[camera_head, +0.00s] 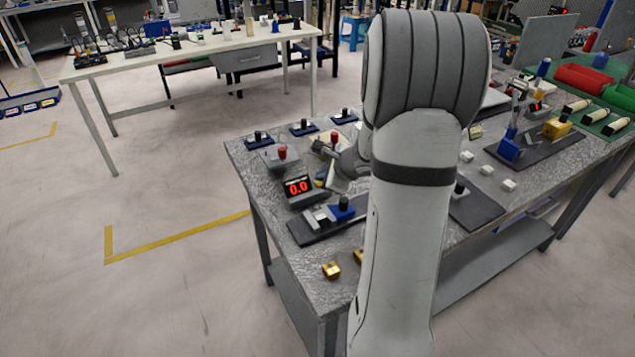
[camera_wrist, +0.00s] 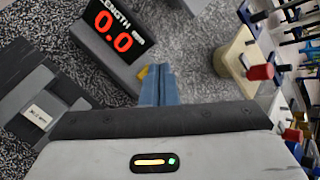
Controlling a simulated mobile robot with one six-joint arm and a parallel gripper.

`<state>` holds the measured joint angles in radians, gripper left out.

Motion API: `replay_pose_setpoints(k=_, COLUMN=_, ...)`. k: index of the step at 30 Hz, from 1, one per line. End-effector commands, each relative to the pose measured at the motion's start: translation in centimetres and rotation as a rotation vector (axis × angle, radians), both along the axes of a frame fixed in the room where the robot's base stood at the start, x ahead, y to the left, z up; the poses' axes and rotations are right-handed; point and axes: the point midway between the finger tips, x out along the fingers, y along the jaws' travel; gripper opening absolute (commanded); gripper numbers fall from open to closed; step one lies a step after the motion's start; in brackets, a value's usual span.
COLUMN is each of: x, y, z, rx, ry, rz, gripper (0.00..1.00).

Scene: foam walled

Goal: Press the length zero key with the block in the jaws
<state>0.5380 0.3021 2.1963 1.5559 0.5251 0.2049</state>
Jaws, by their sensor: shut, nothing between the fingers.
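The length display (camera_head: 298,187) stands near the left end of the metal-topped bench and reads 0.0 in red. It also shows at the upper left of the wrist view (camera_wrist: 113,32). My gripper (camera_wrist: 158,72) has its two blue fingers together, with no block visible between them. The fingertips are beside the display's dark housing. A small yellow piece (camera_wrist: 142,72) shows at the housing's edge, partly behind the fingers; I cannot tell whether it is the zero key or whether they touch. In the head view my arm hides much of this area.
A gauge with a blue slide (camera_head: 342,209) on a dark plate sits in front of the display. A brass block (camera_head: 331,270) lies near the bench's front edge. A red-knobbed fixture on a beige plate (camera_wrist: 238,55) stands right of the fingers. Blue-based fixtures (camera_head: 303,128) line the back.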

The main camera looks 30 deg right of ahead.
Motion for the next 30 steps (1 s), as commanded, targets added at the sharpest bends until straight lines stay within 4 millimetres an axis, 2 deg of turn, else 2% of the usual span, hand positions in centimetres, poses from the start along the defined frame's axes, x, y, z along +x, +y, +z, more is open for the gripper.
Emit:
replay_pose_setpoints(k=3, x=0.0, y=0.0, z=0.8, rx=-0.001, ry=0.0, rz=0.001, gripper=0.0)
replay_pose_setpoints(k=16, x=0.0, y=0.0, z=1.2, rx=-0.001, ry=0.0, rz=0.001, gripper=0.0)
replay_pose_setpoints(k=30, x=0.0, y=0.0, z=5.7, rx=-0.001, ry=-0.001, rz=0.002, gripper=0.0)
